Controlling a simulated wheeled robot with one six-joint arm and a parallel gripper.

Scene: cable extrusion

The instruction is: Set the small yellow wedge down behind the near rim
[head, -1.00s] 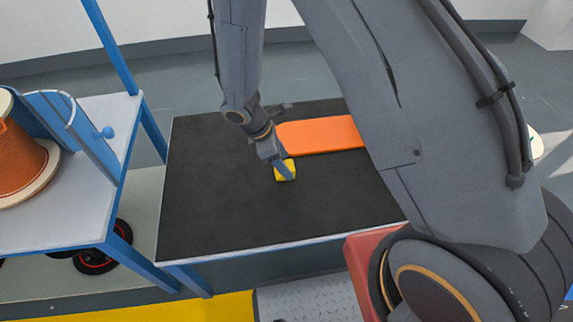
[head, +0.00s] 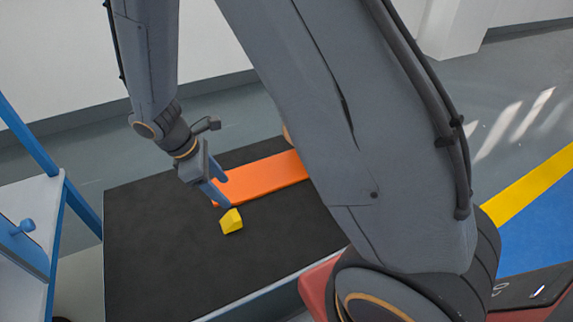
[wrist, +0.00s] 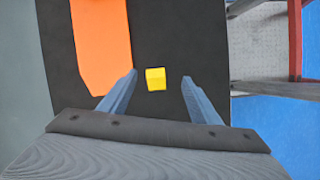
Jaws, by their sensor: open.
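The small yellow wedge (head: 232,222) rests on the black tabletop (head: 160,240), beside the near left end of an orange slab. My gripper (head: 226,193) is open and empty, above and a little behind the wedge in the head view. In the wrist view the wedge (wrist: 155,79) shows between the two spread fingertips (wrist: 159,76), with gaps on both sides. The table's near rim (head: 265,287) runs along the front, partly hidden by my arm. The wedge lies on the far side of that rim.
The orange slab (head: 262,178) lies flat behind the wedge, its right end hidden by my arm. A blue-framed shelf (head: 25,225) stands to the left. The left part of the black top is clear. A yellow floor stripe (head: 530,185) shows at right.

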